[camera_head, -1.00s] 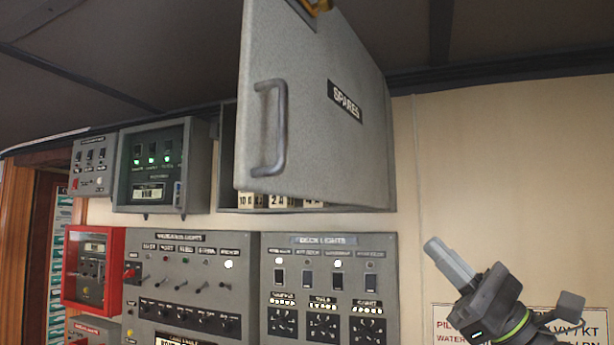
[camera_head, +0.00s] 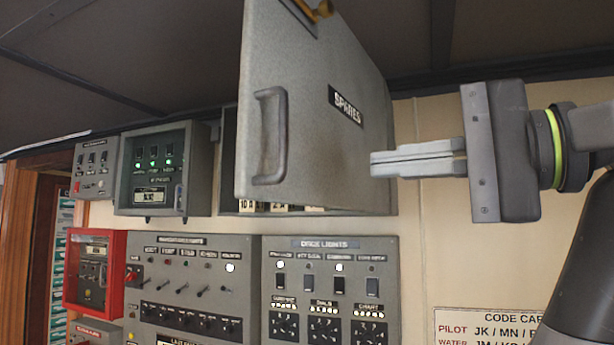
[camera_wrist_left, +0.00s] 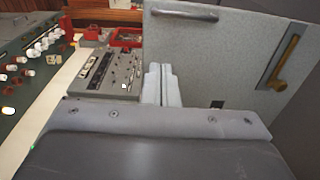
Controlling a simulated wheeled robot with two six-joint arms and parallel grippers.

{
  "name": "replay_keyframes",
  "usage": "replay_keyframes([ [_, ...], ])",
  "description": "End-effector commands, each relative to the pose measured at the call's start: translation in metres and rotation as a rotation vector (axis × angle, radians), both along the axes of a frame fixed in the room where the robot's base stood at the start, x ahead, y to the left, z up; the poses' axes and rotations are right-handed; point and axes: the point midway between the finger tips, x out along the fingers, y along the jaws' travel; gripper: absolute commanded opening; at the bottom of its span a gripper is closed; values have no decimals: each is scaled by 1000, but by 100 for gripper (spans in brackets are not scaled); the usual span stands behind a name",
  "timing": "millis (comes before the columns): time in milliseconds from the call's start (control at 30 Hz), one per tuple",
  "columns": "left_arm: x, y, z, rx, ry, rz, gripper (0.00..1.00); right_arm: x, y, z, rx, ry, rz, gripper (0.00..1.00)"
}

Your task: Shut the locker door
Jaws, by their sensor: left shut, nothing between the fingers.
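The grey locker door (camera_head: 310,110), labelled SPARES, stands open, swung out from its wall locker (camera_head: 228,160). Its bar handle (camera_head: 270,138) is near the door's left edge. Part of the locker's inside shows behind it, with several labelled pale items at the bottom. My left gripper (camera_head: 374,163) is shut and empty, pointing left, its fingertips overlapping the lower right part of the door in the picture. I cannot tell whether they touch it. In the left wrist view, the shut fingers (camera_wrist_left: 162,84) lie in front of the door (camera_wrist_left: 230,55). My right gripper is not in view.
A brass stay (camera_head: 312,10) is at the door's top. Switch panels (camera_head: 325,290) fill the wall below, with a green-lit box (camera_head: 152,168) and a red box (camera_head: 94,270) to the left. A code card (camera_head: 490,326) hangs lower right.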

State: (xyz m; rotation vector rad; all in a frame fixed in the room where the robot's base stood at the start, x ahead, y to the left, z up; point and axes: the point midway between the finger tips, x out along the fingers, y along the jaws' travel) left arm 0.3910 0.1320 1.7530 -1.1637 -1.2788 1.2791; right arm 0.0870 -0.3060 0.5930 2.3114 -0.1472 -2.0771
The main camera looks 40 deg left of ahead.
Motion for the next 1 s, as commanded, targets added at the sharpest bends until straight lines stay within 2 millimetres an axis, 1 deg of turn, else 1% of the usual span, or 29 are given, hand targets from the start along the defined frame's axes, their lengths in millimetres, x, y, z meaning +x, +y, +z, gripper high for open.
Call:
replay_keyframes([
  [33,-1,9,2,-3,-1,2,0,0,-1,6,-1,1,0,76],
  [400,-7,67,5,0,0,4,0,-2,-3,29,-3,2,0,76],
  [600,-9,90,4,0,1,3,0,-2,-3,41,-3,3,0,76],
  [800,-10,99,2,1,2,2,0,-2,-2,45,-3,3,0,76],
  [1000,-10,101,1,2,2,2,0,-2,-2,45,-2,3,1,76],
])
